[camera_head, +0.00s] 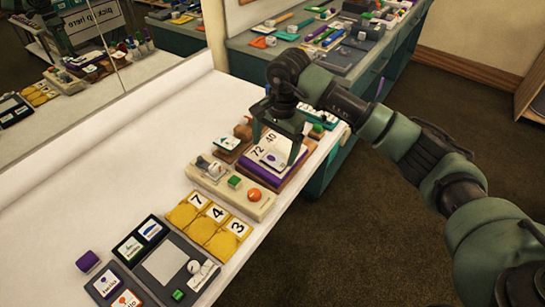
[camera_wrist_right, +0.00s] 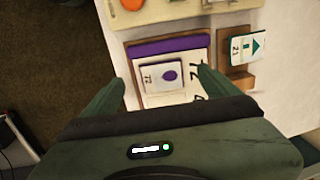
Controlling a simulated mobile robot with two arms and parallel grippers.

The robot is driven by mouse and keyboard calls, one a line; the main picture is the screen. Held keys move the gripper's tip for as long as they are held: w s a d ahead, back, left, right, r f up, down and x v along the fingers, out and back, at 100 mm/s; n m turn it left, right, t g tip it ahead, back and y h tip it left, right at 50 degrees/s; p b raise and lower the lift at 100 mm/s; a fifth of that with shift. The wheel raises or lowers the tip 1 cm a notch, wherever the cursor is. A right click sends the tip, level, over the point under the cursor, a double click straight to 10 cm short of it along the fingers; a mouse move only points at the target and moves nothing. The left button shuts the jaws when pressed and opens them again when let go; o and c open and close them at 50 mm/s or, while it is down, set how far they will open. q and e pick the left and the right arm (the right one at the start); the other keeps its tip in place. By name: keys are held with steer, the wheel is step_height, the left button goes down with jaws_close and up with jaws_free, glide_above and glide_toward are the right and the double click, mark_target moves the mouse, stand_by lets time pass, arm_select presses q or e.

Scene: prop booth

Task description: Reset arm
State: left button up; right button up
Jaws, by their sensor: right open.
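My right gripper (camera_head: 275,150) is in the head view, its arm coming in from the right. Its two fingers are apart and point down over a purple-edged board (camera_head: 262,166) with the numbers 72 and 40 on it. In the right wrist view the open fingers (camera_wrist_right: 160,80) frame that board (camera_wrist_right: 160,46), and a card with a purple oval (camera_wrist_right: 161,76) lies on it between them. Nothing is held between the fingers. I cannot tell how far the fingertips are above the board. My left gripper is not in view.
A beige panel (camera_head: 228,190) with a green button and an orange knob lies beside the board. Yellow number tiles (camera_head: 210,222) and a grey device (camera_head: 170,262) lie nearer. A second cluttered table (camera_head: 250,47) stands behind. The white table's left part is clear.

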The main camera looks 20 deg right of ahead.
steer(key=shift+s+d+r, duration=0.1)
steer(key=shift+r, duration=0.8)
